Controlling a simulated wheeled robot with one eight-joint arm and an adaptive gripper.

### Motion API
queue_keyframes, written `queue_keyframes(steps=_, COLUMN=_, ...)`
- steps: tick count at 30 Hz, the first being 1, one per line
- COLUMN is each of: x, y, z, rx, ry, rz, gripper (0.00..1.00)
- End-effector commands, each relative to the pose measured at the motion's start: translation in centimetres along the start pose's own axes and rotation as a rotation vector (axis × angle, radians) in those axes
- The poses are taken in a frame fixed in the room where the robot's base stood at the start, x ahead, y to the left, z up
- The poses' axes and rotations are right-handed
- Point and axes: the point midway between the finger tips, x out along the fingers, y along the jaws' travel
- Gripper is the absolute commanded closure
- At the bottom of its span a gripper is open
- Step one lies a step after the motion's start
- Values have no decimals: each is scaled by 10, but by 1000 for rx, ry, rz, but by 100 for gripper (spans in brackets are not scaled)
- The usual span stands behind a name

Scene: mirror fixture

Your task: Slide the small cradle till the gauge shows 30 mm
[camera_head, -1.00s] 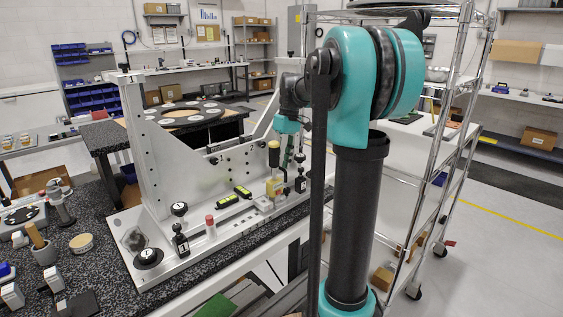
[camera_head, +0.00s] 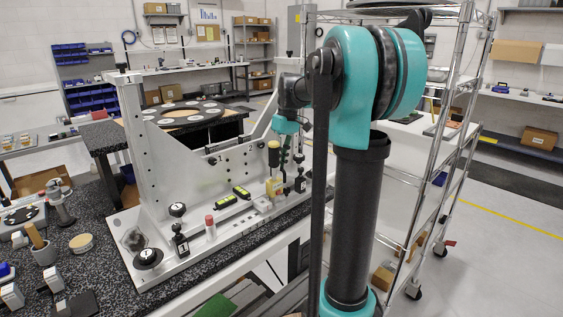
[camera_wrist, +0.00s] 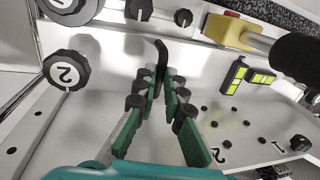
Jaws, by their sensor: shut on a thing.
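My gripper (camera_wrist: 160,90) has green-padded fingers and is shut on a dark curved handle (camera_wrist: 160,52), whose upper end sticks out beyond the fingertips in the wrist view. In the head view my gripper (camera_head: 287,160) is small, beside a yellow-topped black handle (camera_head: 273,155). Whether the held handle belongs to the small cradle I cannot tell. Two black units with yellow-green displays (camera_wrist: 236,77) lie on the plate; their readings are too small to read.
A black knob marked 2 (camera_wrist: 66,70) is left of my fingers. The yellow block and thick black handle (camera_wrist: 298,58) are at the upper right. In the head view, a red-capped cylinder (camera_head: 210,226) and black knobs (camera_head: 148,258) stand on the white fixture base (camera_head: 190,262).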

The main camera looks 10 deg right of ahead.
Motion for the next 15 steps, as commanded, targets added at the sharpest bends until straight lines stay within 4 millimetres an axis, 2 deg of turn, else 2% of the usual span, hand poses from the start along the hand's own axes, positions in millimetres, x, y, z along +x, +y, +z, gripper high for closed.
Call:
queue_keyframes(steps=1, x=2, y=-9, z=0, rx=-5, ry=-1, rz=-6, gripper=100)
queue_keyframes(steps=3, x=3, y=-14, z=0, rx=-4, ry=-1, rz=-7, gripper=100)
queue_keyframes(steps=9, x=3, y=-13, z=0, rx=-3, ry=0, rz=-5, gripper=100)
queue_keyframes(steps=10, x=3, y=-13, z=0, rx=-3, ry=0, rz=-5, gripper=88)
queue_keyframes(steps=15, x=3, y=-12, z=0, rx=-2, ry=0, rz=-5, gripper=69)
